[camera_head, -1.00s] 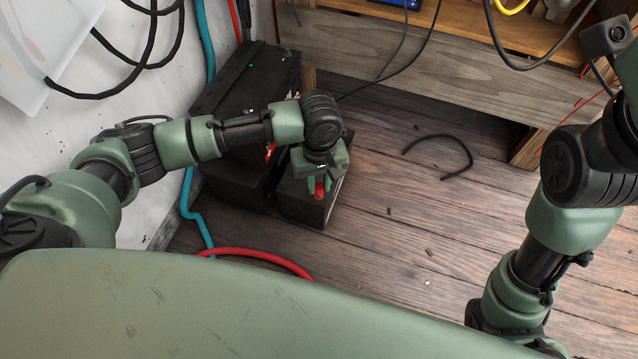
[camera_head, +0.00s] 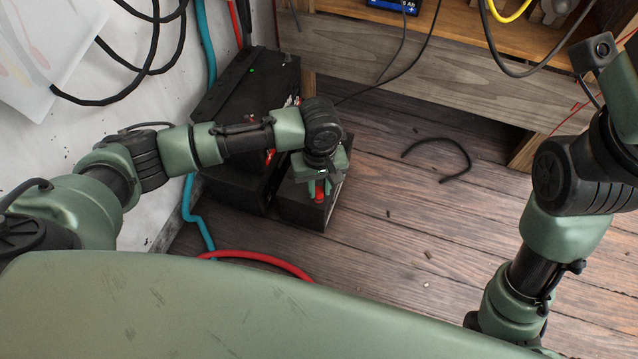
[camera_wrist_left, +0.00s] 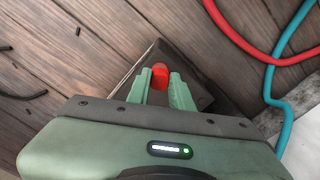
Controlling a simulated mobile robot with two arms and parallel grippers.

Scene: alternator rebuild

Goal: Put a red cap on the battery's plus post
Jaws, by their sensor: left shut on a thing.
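My left gripper (camera_head: 319,187) points down over the black battery (camera_head: 303,213) on the floor, with its fingers shut on a red cap (camera_head: 320,192). In the left wrist view the red cap (camera_wrist_left: 160,73) shows between the tips of the green fingers (camera_wrist_left: 160,88), above the dark battery top (camera_wrist_left: 203,92). The plus post is hidden under the cap and gripper, so I cannot tell whether the cap touches it. My right arm is at the right of the head view, but its gripper fingers are out of the picture.
A larger black box (camera_head: 232,92) with a green light stands behind and left of the battery. A red hose (camera_head: 262,254) and a teal hose (camera_head: 190,200) lie near it. A black cable piece (camera_head: 455,142) lies on otherwise fairly clear floor. A wooden bench (camera_head: 400,55) stands behind.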

